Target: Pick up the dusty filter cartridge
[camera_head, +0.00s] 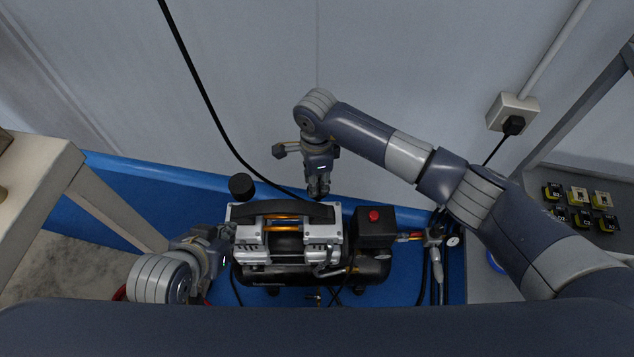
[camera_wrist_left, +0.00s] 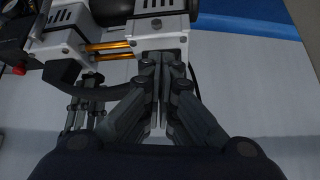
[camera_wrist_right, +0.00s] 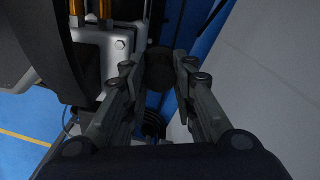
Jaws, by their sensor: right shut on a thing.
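A dark round cartridge (camera_wrist_right: 158,70), apparently the filter, sits between the fingertips of my right gripper (camera_wrist_right: 154,78) in the right wrist view. That gripper is shut on it. In the head view my right gripper (camera_head: 319,190) points down at the back of the compressor (camera_head: 283,250), just beyond the black carry handle, and largely hides the cartridge. Dust on it is too dark to make out. My left gripper (camera_head: 222,238) is at the compressor's left end. In the left wrist view its fingertips (camera_wrist_left: 165,68) are close together over the compressor's grey end; their closure is unclear.
A black round knob-like cylinder (camera_head: 242,187) stands at the compressor's back left. A black box with a red button (camera_head: 374,216) is on its right. A black cable (camera_head: 212,110) hangs down behind. A pale stand (camera_head: 45,190) is at left; a panel of labelled switches (camera_head: 581,208) is at right.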

